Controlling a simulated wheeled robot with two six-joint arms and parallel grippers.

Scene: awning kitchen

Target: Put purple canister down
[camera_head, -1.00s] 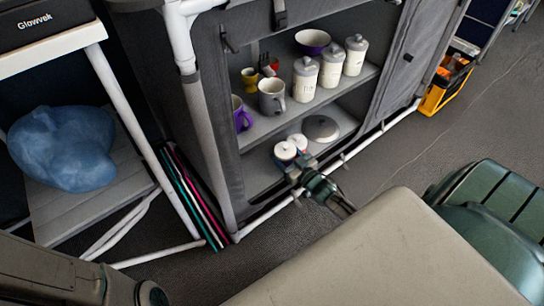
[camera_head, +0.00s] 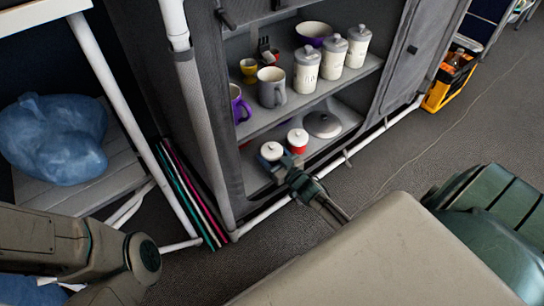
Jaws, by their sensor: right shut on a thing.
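My right gripper (camera_head: 284,166) reaches into the lower shelf of the grey cabinet and is shut on a white-lidded canister (camera_head: 271,151), taken as the purple canister. Its body is mostly hidden by the gripper, so its colour does not show clearly. The canister looks upright, at or just above the lower shelf (camera_head: 256,181); I cannot tell whether its base touches. A red canister with a white lid (camera_head: 298,141) stands just right of it. My left arm shows at the lower left, but its gripper is out of view.
A grey lidded pan (camera_head: 323,124) sits right of the canisters. White frame tubes run along the cabinet front. A side shelf holds a blue bag (camera_head: 55,139).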

